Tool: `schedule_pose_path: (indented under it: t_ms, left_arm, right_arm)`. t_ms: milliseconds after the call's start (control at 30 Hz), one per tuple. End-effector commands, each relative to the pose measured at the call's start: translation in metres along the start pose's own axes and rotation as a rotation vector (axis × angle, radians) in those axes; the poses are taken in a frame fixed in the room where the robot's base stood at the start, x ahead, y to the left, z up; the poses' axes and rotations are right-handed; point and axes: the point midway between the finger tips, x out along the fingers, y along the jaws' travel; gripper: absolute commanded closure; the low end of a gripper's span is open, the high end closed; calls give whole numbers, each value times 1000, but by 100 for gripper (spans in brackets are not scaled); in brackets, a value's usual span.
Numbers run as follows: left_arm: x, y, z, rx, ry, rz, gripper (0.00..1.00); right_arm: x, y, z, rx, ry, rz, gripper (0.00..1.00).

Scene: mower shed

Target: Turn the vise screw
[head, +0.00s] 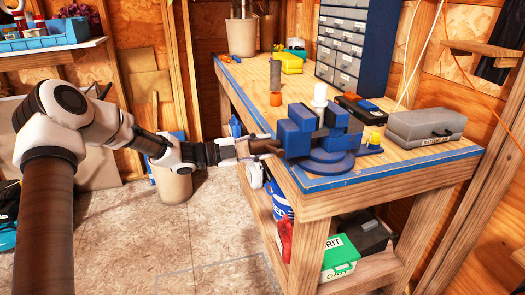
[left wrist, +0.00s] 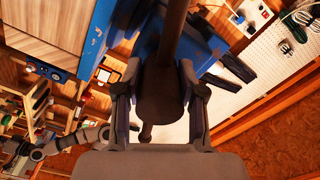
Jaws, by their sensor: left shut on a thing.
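The blue vise (head: 297,137) stands on its round base at the near left corner of the workbench. Its dark brown screw (head: 266,145) points left from the jaws, toward my left gripper (head: 248,149). In the left wrist view, the fingers of my left gripper (left wrist: 160,102) are shut on the thick end of the screw (left wrist: 168,45), one on each side. A thin bar, likely the screw's handle (left wrist: 147,131), shows below that end, partly hidden by the gripper. The blue body of the vise (left wrist: 203,45) is beyond. My right gripper is not in view.
The workbench (head: 355,176) has a blue front edge. A grey case (head: 425,127), a yellow box (head: 287,62) and a drawer cabinet (head: 343,45) stand on it.

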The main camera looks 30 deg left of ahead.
Motion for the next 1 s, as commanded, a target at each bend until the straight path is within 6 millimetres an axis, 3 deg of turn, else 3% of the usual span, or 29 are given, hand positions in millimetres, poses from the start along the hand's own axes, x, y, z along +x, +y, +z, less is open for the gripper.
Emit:
schedule_pose_path:
  t_ms: [567, 1000]
  left_arm:
    - [0, 4, 2, 546, 3, -2, 95]
    - [0, 5, 2, 966, 2, -2, 95]
  right_arm:
    - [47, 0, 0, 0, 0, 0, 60]
    - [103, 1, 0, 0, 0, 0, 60]
